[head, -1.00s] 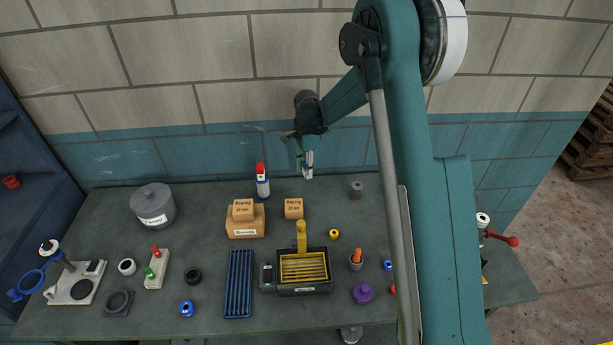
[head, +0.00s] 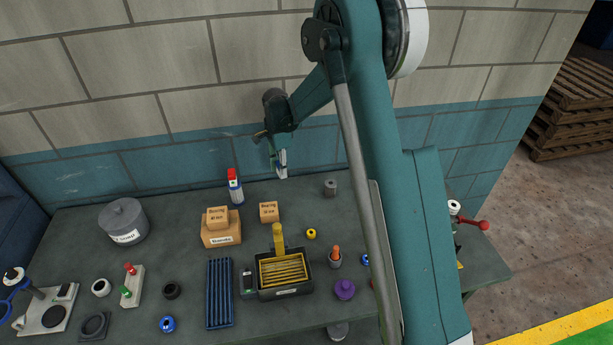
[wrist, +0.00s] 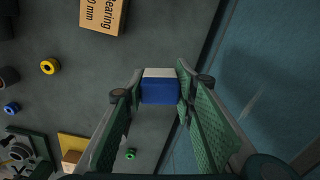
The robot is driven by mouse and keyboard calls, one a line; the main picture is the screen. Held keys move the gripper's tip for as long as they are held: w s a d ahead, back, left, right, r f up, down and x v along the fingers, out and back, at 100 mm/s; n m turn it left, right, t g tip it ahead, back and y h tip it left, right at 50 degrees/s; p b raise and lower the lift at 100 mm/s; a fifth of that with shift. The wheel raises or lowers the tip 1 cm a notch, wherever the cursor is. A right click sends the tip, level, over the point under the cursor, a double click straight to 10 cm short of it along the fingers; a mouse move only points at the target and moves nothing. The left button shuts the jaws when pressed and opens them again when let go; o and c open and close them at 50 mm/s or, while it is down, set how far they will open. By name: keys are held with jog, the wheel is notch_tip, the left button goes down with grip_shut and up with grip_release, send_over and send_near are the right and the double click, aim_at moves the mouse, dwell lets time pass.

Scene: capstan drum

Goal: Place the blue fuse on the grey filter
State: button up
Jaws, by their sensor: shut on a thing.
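My gripper (head: 278,160) hangs above the back of the bench near the wall, its fingers pointing down. In the wrist view, its green-padded fingers (wrist: 158,92) are shut on the blue fuse (wrist: 160,91), a blue block with a pale band along one edge. The fuse is small and hard to make out in the head view. The grey filter seems to be the small grey cylinder (head: 330,187) standing upright on the bench, to the right of my gripper in the head view. My gripper is apart from it. I cannot make it out in the wrist view.
A bearing box (head: 269,212) stands in front of my gripper, with stacked boxes (head: 221,233) and a red-capped bottle (head: 235,187) to its left. A yellow ring (head: 311,234) and a black tray (head: 285,292) are nearer the front. Bench around the grey cylinder is clear.

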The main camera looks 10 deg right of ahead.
jog(key=s+d+r+m, duration=0.1)
jog(key=s+d+r, duration=0.2)
jog(key=d, duration=0.6)
jog(key=s+d+r+m+p, duration=0.1)
jog(key=s+d+r, duration=0.2)
jog(key=d, duration=0.7)
jog(key=shift+r+m, duration=0.3)
jog(key=shift+r, duration=0.4)
jog(key=shift+f, duration=0.15)
send_over(331, 183)
jog(key=shift+w+a+f, duration=0.1)
jog(key=shift+f, duration=2.9)
jog(key=shift+f+p, duration=0.3)
jog(key=shift+f, duration=1.55)
jog(key=shift+f, duration=0.15)
jog(key=o, duration=0.8)
jog(key=shift+o, duration=0.4)
